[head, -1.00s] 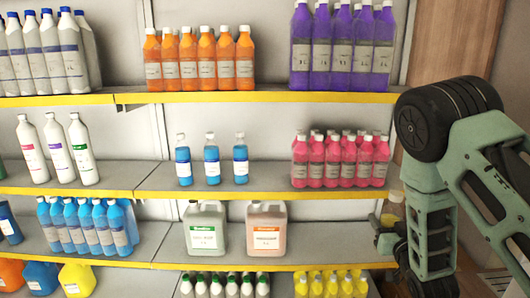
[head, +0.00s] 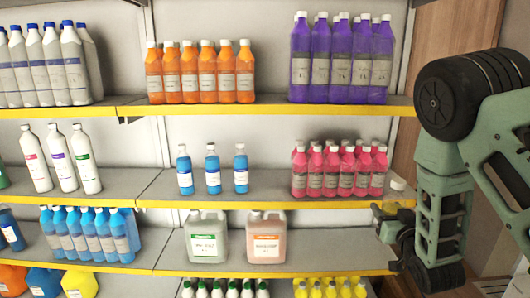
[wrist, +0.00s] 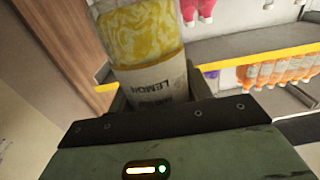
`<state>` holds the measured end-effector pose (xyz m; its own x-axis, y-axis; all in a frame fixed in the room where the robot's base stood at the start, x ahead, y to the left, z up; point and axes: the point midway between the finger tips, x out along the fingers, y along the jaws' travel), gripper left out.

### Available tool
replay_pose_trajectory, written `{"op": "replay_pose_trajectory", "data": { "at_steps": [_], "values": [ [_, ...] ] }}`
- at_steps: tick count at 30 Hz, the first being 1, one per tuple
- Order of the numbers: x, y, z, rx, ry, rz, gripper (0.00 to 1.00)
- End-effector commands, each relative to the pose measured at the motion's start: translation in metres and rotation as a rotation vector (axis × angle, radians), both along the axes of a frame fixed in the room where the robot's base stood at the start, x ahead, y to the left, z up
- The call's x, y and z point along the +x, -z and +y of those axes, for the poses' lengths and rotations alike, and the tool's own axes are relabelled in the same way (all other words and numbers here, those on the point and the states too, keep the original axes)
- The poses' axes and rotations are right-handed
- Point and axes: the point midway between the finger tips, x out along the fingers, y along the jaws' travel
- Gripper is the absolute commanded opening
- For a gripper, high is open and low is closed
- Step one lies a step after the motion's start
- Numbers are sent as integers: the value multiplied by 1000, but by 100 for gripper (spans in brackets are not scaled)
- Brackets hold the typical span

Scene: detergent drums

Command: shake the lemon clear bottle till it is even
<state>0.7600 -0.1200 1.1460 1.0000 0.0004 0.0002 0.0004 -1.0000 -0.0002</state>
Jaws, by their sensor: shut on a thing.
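The lemon clear bottle (wrist: 143,38) fills the upper middle of the wrist view. Its clear wall shows yellow contents with paler streaks, swirled and uneven. Its white label reads LEMON, upside down in this view. My gripper (wrist: 158,92) is shut on the bottle around the label, with a finger on each side. In the head view my gripper (head: 385,218) is at the right, in front of the shelves. Only a small pale part of the bottle (head: 397,184) shows above it there; the rest is hidden by my gripper and arm.
Pink bottles (head: 340,170) stand on the middle shelf just left of my gripper. Purple bottles (head: 342,60) are above them, and yellow bottles (head: 330,289) are low down. Two large jugs (head: 207,237) stand on the shelf below. A wooden panel (head: 433,75) is behind my arm.

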Motion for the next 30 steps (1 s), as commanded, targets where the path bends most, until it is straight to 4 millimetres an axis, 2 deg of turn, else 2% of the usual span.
{"op": "replay_pose_trajectory", "data": {
  "at_steps": [3,6,8,12,14,16,19,21,22,23,28,30],
  "values": [
    [0,-48,0,4,2,-15,18],
    [0,-74,0,2,1,-9,18],
    [0,-67,0,-1,0,2,18],
    [-1,-7,0,-5,0,13,18],
    [0,3,0,-3,0,6,18],
    [0,-6,0,1,1,-6,18],
    [0,-51,0,5,2,-15,18],
    [0,-71,0,3,1,-11,18],
    [0,-74,0,2,1,-8,18],
    [0,-71,0,1,1,-2,18],
    [-1,-4,0,-5,0,12,18],
    [0,3,0,-2,0,3,18]
  ]
}}
